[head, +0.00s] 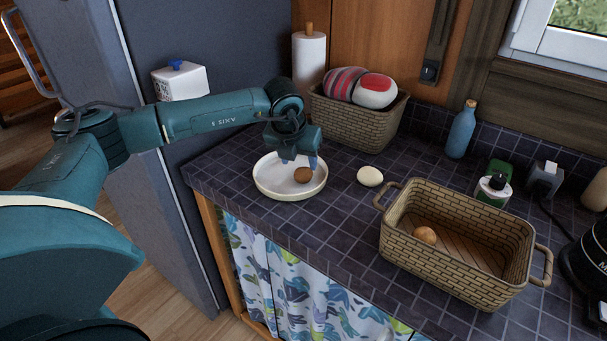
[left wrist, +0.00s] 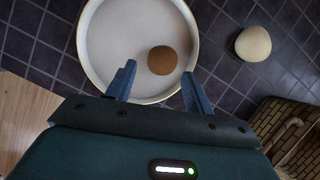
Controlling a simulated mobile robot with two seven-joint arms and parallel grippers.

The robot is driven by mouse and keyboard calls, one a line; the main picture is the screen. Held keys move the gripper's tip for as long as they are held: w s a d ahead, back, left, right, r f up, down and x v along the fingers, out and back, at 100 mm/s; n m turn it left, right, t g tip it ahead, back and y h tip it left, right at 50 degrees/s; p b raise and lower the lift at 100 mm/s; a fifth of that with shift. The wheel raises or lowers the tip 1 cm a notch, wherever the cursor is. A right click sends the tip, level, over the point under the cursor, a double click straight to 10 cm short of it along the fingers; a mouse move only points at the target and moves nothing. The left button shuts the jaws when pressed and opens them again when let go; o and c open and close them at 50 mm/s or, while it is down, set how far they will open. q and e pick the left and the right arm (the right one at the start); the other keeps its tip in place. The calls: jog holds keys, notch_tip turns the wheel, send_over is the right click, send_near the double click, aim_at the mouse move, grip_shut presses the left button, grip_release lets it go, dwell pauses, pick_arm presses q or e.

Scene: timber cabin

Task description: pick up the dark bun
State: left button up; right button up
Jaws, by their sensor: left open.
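The dark bun (head: 303,174) is a small round brown bun lying on a round white plate with a raised rim (head: 262,188) on the tiled counter. My left gripper (head: 299,161) is above the plate, pointing down, open and empty. In the left wrist view the dark bun (left wrist: 162,60) shows beyond the two blue fingertips of my left gripper (left wrist: 158,78), nearer the right finger. I cannot tell the exact height gap between fingers and bun. My right gripper is in neither view.
A pale bun (head: 370,176) lies on the counter right of the plate. Another basket (head: 357,125) with cushion-like items stands behind. A blue bottle (head: 461,130) is at the wall.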

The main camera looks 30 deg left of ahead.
aim_at(301, 172)
pick_arm(q)
jog(key=x, duration=0.2)
jog(key=p+x, duration=0.1)
jog(key=x, duration=0.2)
jog(key=shift+s+d+f, duration=0.15)
jog(key=shift+d+f, duration=0.05)
jog(key=c, duration=0.7)
